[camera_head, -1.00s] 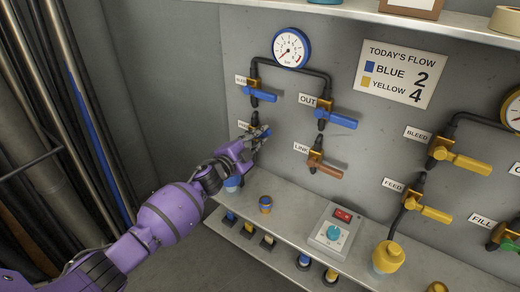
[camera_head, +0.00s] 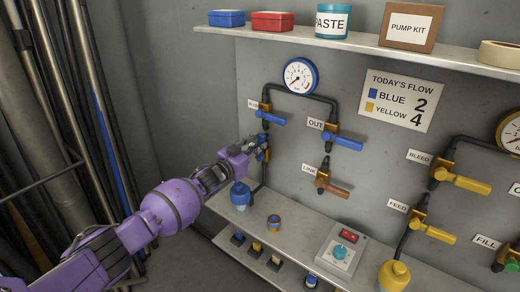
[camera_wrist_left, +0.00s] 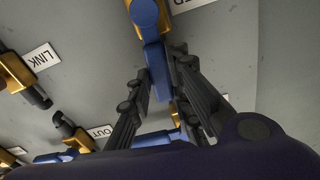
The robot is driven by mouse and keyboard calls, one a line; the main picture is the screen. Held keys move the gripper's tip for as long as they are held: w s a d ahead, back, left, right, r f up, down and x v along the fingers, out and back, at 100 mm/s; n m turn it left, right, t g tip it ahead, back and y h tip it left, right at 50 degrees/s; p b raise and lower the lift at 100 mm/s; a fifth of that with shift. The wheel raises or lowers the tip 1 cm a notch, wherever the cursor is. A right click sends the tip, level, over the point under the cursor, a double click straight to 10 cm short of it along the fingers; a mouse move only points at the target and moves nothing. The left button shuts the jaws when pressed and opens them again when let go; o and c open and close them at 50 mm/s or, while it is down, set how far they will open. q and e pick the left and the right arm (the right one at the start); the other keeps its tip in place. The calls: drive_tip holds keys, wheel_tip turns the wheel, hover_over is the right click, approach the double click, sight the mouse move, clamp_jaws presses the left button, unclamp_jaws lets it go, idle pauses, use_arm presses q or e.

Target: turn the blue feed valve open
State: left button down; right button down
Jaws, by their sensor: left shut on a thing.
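The blue feed valve (camera_head: 264,154) is on the wall panel at the left, below the blue bleed valve (camera_head: 270,118). My left gripper (camera_head: 258,146) is at it and covers most of it in the head view. In the left wrist view its blue handle (camera_wrist_left: 156,65) comes down from the brass body (camera_wrist_left: 183,4) between the two fingers of my left gripper (camera_wrist_left: 162,88), which is shut on the handle. Part of the feed label (camera_wrist_left: 191,3) shows there too. The handle's exact angle is hard to tell. My right gripper is not in view.
The blue out valve (camera_head: 343,142) and brown link valve (camera_head: 330,187) are to the right. A gauge (camera_head: 300,75) is above. A blue canister (camera_head: 240,194) stands below on the ledge (camera_head: 300,228). A sign (camera_head: 397,100) reads blue 2, yellow 4.

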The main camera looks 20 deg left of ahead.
use_arm(q)
drive_tip(key=shift+w+a+n, duration=0.15)
drive_tip(key=shift+a+n, duration=0.25)
drive_tip(key=shift+n, duration=0.3)
drive_tip(key=c, duration=1.6)
unclamp_jaws()
drive_tip(key=v, duration=1.2)
